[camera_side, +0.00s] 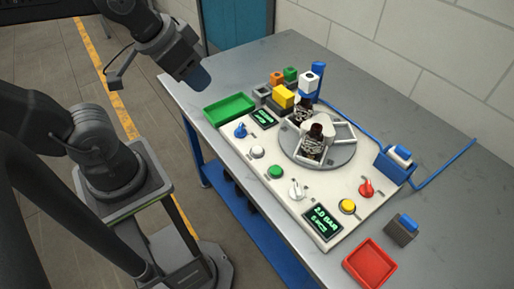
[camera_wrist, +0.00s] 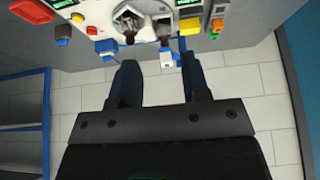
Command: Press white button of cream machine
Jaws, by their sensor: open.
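The cream machine (camera_side: 318,208) lies on the grey table in the side view. Its white button (camera_side: 257,152) is a round cap near the left edge of the panel, between a blue knob (camera_side: 240,130) and a green button (camera_side: 275,172). The machine shows there only along the top edge; I cannot pick out the white button.
A turntable (camera_side: 302,157) with brown bottles stands on the machine. Coloured blocks (camera_side: 283,96) stand behind it. A green tray (camera_side: 229,109) lies at the left, a red tray (camera_side: 369,262) at the front right. A blue cable (camera_side: 440,172) runs at the right.

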